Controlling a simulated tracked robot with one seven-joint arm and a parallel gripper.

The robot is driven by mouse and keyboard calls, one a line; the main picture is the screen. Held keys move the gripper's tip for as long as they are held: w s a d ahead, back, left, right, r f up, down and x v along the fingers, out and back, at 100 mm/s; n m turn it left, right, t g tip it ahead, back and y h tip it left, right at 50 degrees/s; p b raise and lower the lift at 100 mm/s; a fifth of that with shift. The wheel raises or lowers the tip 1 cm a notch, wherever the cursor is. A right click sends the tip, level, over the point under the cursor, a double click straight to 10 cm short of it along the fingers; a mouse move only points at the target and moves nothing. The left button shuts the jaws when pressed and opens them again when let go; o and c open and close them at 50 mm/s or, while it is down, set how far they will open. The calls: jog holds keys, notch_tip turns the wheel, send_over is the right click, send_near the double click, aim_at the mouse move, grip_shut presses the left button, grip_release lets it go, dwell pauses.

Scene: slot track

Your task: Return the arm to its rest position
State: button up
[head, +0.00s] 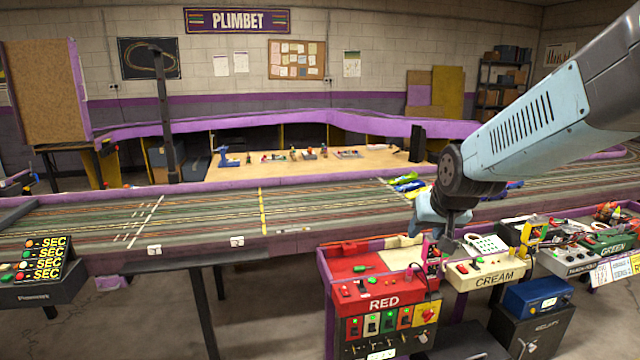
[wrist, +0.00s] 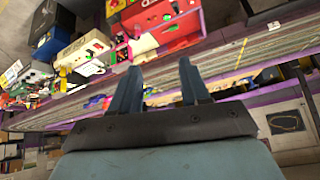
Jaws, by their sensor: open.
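My arm comes in from the right in the head view, a pale blue link with dark joints. My gripper (wrist: 160,85) shows in the wrist view with its two dark fingers apart and nothing between them. In the head view the hand end hangs over the near edge of the track, by the red and cream stations; its fingertips are hard to make out there. The red station (head: 385,290) is just left of and below the hand. The cream station (head: 490,270) is just right of it.
The slot track (head: 330,215) runs across behind the stations, with several cars (head: 408,183) on it near the arm. A green station (head: 608,245) stands at the right, with a blue box (head: 538,297) before it. A lap counter (head: 42,268) is at the left. The left track stretch is clear.

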jog(key=s+r, duration=0.3)
jog(key=s, duration=0.6)
jog(key=s+d+r+g, duration=0.1)
jog(key=s+r, duration=0.3)
jog(key=s, duration=0.4)
jog(key=shift+s+n, duration=0.35)
jog(key=shift+n, duration=0.05)
dwell(1.4)
